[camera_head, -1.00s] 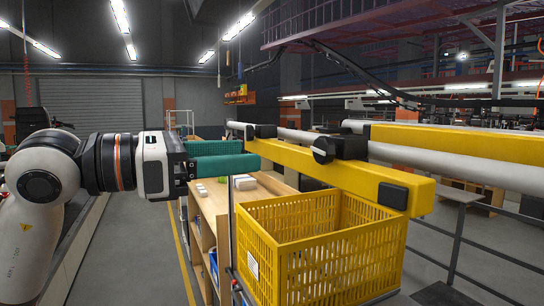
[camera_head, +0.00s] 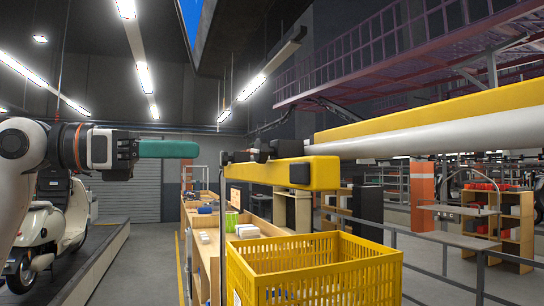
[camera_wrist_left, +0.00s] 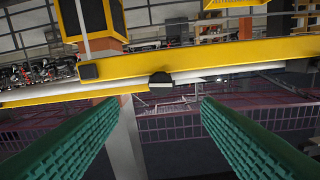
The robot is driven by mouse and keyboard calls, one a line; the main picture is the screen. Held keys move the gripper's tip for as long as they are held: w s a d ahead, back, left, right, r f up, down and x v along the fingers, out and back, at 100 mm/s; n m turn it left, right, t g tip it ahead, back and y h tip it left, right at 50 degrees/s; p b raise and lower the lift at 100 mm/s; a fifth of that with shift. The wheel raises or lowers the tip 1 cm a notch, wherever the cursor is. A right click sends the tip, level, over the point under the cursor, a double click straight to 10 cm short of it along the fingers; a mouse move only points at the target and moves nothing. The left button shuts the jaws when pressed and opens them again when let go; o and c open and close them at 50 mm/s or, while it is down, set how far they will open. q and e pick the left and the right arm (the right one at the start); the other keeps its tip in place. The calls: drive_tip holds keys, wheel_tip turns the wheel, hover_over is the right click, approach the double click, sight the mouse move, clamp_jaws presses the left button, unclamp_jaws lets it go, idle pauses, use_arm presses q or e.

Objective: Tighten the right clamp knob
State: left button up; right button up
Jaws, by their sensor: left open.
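My left gripper (camera_head: 196,149) comes in from the left in the head view, with teal fingers pointing right. In the left wrist view its two green fingers (camera_wrist_left: 161,100) are spread apart with nothing between them. A black clamp knob (camera_wrist_left: 160,79) on the yellow and white rail lies ahead, between the finger directions and apart from the tips. In the head view small black clamp parts (camera_head: 262,151) sit on the far part of the rail, right of the fingers. I cannot tell for certain which is the right clamp knob. My right gripper is not in view.
A yellow bar (camera_head: 250,170) with a black end cap (camera_head: 314,173) stands above a yellow crate (camera_head: 310,252). A white pipe (camera_head: 450,132) and yellow beam (camera_head: 440,112) run at the right. A cream scooter (camera_head: 62,225) stands at the left.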

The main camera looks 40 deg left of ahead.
sight(256, 151)
use_arm(q)
drive_tip(key=p+x, duration=0.4)
drive_tip(key=x, duration=0.5)
drive_tip(key=shift+w+d+r, duration=0.15)
drive_tip(key=shift+w, duration=0.1)
drive_tip(key=shift+w+d+p, duration=0.3)
drive_tip(key=shift+w+p, duration=0.1)
drive_tip(key=shift+w, duration=0.25)
drive_tip(key=shift+c, duration=0.4)
drive_tip(key=c, duration=0.9)
